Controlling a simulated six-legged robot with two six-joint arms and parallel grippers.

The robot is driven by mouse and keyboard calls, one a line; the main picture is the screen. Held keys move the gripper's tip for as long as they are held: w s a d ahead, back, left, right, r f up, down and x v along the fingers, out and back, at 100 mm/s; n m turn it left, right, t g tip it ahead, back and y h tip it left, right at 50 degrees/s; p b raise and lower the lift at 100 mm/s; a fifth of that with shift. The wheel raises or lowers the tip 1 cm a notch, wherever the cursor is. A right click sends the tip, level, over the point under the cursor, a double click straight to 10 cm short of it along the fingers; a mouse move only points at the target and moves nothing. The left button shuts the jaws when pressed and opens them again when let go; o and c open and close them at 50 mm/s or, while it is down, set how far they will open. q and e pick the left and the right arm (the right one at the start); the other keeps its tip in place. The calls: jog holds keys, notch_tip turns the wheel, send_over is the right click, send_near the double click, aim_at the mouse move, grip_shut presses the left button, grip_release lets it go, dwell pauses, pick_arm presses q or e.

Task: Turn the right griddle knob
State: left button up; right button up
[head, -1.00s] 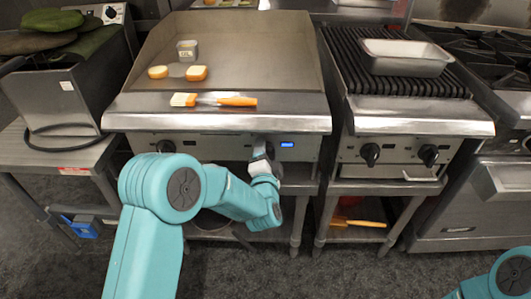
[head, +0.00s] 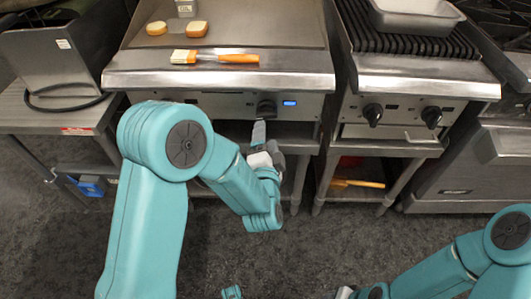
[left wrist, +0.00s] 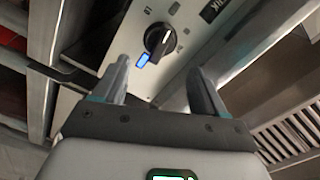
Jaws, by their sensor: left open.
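The right griddle knob (head: 266,107) is black and round, on the griddle's front panel beside a small lit blue display (head: 290,103). In the left wrist view the knob (left wrist: 160,40) shows a white pointer line, with the blue display beside it. My left gripper (head: 260,128) is just below and in front of the knob in the head view. In the left wrist view its two fingers (left wrist: 160,78) are apart and empty, with the knob beyond the tips, not between them. My right arm enters at the lower right; its gripper is largely cut off by the bottom edge.
A griddle (head: 225,70) carries an orange-handled brush (head: 230,58) and bread pieces (head: 196,29). To its right stands a grill with two black knobs (head: 373,114) and a metal pan (head: 415,18). The floor in front is mostly clear.

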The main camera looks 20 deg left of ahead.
pick_arm(q)
jog(key=v, duration=0.5)
jog(key=shift+s, duration=0.3)
jog(key=a+f+n+g+y, duration=0.1)
jog(key=a+f+g+y, duration=0.15)
jog(key=a+f, duration=0.45)
jog(key=s+d+f+n+g+h, duration=0.25)
jog(key=s+f+g+h, duration=0.2)
jog(key=f, duration=0.45)
jog(key=s+d+f+n+g+h, duration=0.2)
jog(key=s+f+n+g+h, duration=0.15)
jog(key=s+f, duration=0.4)
jog(key=s+d+f+n+g+h, duration=0.45)
jog(key=s+g, duration=0.25)
jog(key=s, duration=0.2)
notch_tip(320, 180, up, 19)
jog(key=y+p, duration=0.1)
jog(key=p, duration=1.8)
jog(key=shift+d+r, duration=0.15)
jog(key=shift+d, duration=0.1)
